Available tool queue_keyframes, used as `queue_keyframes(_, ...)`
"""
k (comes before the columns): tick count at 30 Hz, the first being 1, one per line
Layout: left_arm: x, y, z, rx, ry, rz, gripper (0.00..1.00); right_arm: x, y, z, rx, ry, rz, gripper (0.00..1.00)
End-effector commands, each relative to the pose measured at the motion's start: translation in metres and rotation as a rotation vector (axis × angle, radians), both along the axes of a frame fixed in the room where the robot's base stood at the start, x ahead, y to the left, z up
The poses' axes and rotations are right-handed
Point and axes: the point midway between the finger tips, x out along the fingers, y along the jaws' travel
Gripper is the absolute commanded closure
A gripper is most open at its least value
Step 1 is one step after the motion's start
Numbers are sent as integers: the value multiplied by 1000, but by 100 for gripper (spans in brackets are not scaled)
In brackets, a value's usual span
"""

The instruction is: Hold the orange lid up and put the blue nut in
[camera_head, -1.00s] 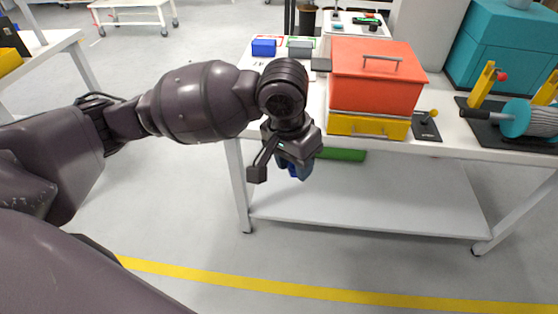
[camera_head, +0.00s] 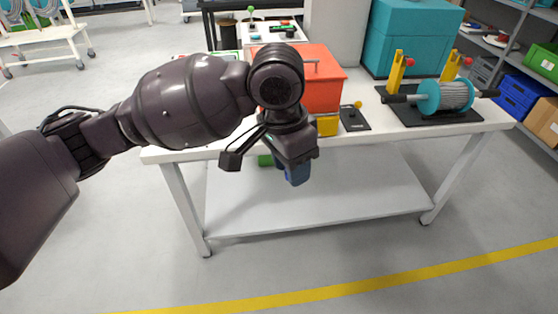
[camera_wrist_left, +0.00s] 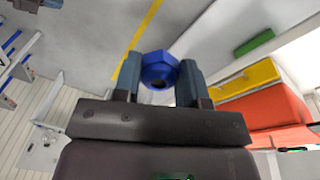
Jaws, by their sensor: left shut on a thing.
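The blue nut (camera_wrist_left: 158,70) is a hexagonal piece with a dark hole, held between the two fingers of my left gripper (camera_wrist_left: 158,82) in the left wrist view. In the head view my left gripper (camera_head: 292,172) hangs fingers down in front of the table's front edge, below the tabletop; I cannot separate the nut from the fingers there. The orange lid (camera_head: 325,72), with a grey bar handle, is down on its box, above a yellow drawer (camera_head: 328,125). My wrist hides the left part of the box. My right gripper is not in view.
The white table (camera_head: 385,138) has a lower shelf. A small black plate with a yellow-knobbed lever (camera_head: 354,118) stands right of the box. Further right is a teal reel (camera_head: 445,97) on a yellow-posted stand. A teal case (camera_head: 410,40) stands behind.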

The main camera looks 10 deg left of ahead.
Motion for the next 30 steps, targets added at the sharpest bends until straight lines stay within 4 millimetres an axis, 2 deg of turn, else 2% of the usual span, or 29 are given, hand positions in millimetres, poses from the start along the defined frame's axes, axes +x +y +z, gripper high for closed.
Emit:
queue_keyframes(6, 16, -16, -21, 1, 1, -143, 83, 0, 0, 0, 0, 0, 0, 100)
queue_keyframes(15, 26, -24, -32, 1, -1, -225, 83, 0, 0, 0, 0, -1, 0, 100)
queue_keyframes(20, 22, -16, -21, -1, -3, -166, 83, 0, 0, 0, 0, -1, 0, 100)
queue_keyframes(30, 2, 20, 25, 0, -4, 118, 83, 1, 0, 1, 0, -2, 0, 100)
